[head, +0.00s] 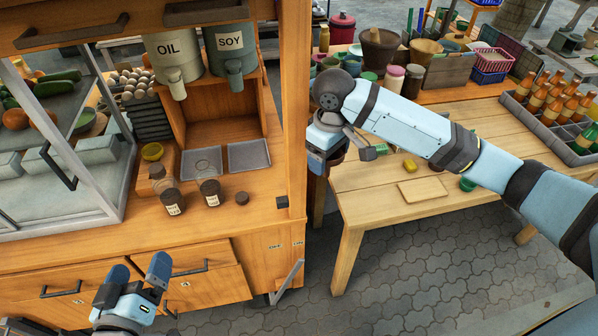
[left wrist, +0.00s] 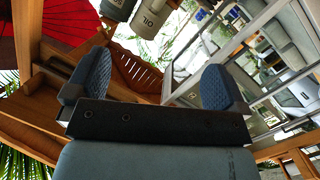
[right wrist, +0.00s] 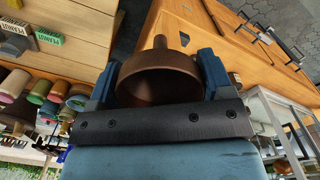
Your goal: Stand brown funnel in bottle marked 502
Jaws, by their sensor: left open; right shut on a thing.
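The brown funnel (right wrist: 160,80) sits between the fingers of my right gripper (right wrist: 159,72), which is shut on it. Its wide mouth faces the right wrist camera and its spout points away. In the head view my right gripper (head: 323,150) is over the gap between the cart and the wooden table; the arm mostly hides the funnel there. I cannot read which is marked 502. My left gripper (head: 138,270) is open and empty before the cart drawers.
A small dark cap (head: 242,198) lies right of the bottles. Two grey trays (head: 249,155) lie behind them, below the oil and soy dispensers (head: 229,50). A cart post (head: 296,110) stands between the bottles and my right gripper. A glass case (head: 60,150) is at left.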

